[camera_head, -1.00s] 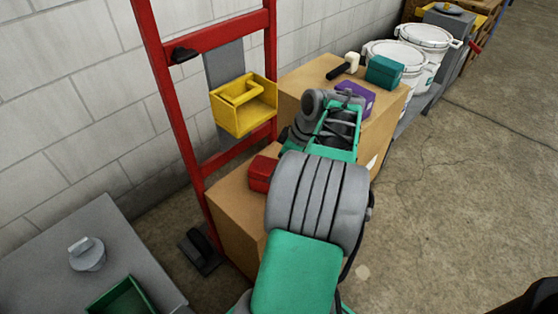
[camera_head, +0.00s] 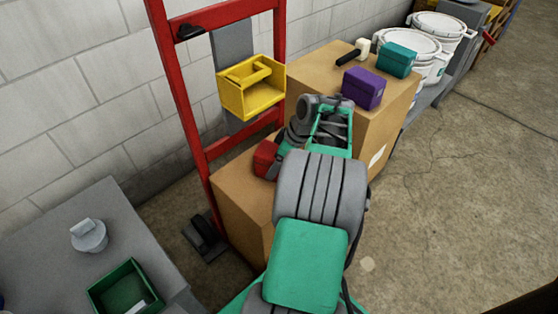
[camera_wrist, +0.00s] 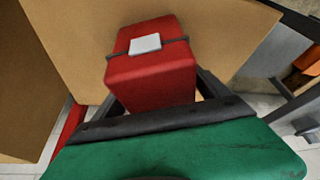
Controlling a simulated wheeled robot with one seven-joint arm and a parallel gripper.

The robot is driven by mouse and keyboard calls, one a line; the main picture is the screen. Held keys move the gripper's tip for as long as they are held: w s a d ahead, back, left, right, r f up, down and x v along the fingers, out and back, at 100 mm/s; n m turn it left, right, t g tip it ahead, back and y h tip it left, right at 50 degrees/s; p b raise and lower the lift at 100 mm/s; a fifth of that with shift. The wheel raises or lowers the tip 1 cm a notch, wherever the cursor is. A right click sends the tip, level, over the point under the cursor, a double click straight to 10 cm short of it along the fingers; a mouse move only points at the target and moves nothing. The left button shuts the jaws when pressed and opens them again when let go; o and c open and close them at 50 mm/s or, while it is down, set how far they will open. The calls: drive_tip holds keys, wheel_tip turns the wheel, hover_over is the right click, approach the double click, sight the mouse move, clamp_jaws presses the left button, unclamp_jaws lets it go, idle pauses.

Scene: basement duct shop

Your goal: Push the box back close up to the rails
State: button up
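A small red box (camera_head: 265,158) with a dark strap and pale label sits on the lower cardboard box (camera_head: 243,195), near the red upright rails (camera_head: 185,110). In the wrist view the red box (camera_wrist: 150,75) is in front of my gripper (camera_wrist: 160,97), with the fingers spread on either side of its near end. A tan gap shows beside the right finger, so I see no firm grip. In the head view my gripper (camera_head: 288,143) is just right of the red box; my arm hides part of the cardboard. The fingertips are partly hidden.
The taller cardboard box (camera_head: 310,75) behind carries a purple box (camera_head: 363,88), a teal box (camera_head: 397,58) and a mallet (camera_head: 353,52). A yellow bin (camera_head: 250,88) hangs at the rails. A grey bench (camera_head: 60,240) holds a green tray (camera_head: 125,290). Floor at right is clear.

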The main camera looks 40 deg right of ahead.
drive_tip(key=c, duration=1.6)
drive_tip(key=shift+w, duration=0.1)
drive_tip(key=shift+c, duration=0.2)
